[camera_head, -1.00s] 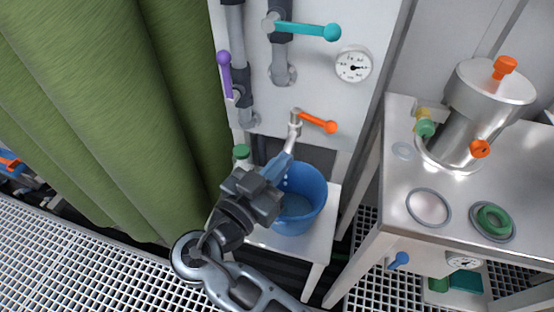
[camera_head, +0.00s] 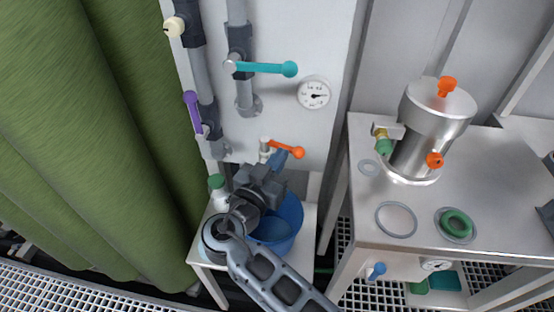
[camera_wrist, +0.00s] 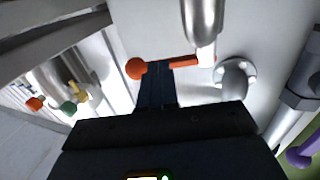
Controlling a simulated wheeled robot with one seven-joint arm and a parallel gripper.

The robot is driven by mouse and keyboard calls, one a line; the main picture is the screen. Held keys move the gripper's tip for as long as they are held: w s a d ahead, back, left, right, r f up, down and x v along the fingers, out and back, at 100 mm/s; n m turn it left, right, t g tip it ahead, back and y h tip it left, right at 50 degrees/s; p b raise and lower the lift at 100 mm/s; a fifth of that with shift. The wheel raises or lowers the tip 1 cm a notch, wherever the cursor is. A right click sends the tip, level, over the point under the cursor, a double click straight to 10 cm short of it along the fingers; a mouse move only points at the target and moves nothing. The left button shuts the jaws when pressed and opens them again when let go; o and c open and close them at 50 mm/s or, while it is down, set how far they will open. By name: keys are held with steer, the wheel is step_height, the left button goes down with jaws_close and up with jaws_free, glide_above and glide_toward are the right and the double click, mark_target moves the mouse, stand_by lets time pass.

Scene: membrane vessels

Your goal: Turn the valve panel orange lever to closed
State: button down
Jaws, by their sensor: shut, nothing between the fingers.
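The orange lever (camera_head: 284,147) is on the lower part of the white valve panel (camera_head: 287,120). It points right and slightly down from its metal pipe stub, with a round ball at its free end. In the wrist view the lever (camera_wrist: 186,62) runs across the picture, its ball to the left. My gripper (camera_head: 279,157) is shut and empty, just below the lever in the head view. In the wrist view my gripper's dark fingers (camera_wrist: 157,82) overlap the lever between ball and pivot, hiding part of its bar. I cannot tell whether they touch it.
A teal lever (camera_head: 262,68), a purple lever (camera_head: 193,110) and a gauge (camera_head: 314,94) are on the panel. A blue bucket (camera_head: 290,216) and a green-capped bottle (camera_head: 217,190) stand below. A steel table (camera_head: 350,215) with a vessel (camera_head: 430,120) is at right, a green curtain (camera_head: 100,130) at left.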

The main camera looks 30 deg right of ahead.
steer(key=d+n+t+y+b, duration=0.1)
steer(key=b, duration=0.1)
steer(key=d+n+t+y+b, duration=0.1)
steer(key=t+b, duration=0.1)
steer(key=b, duration=0.1)
steer(key=shift+w+d+n+y, duration=0.1)
steer(key=shift+w+n+y, duration=0.1)
steer(key=shift+n+y, duration=0.15)
stand_by(0.3)
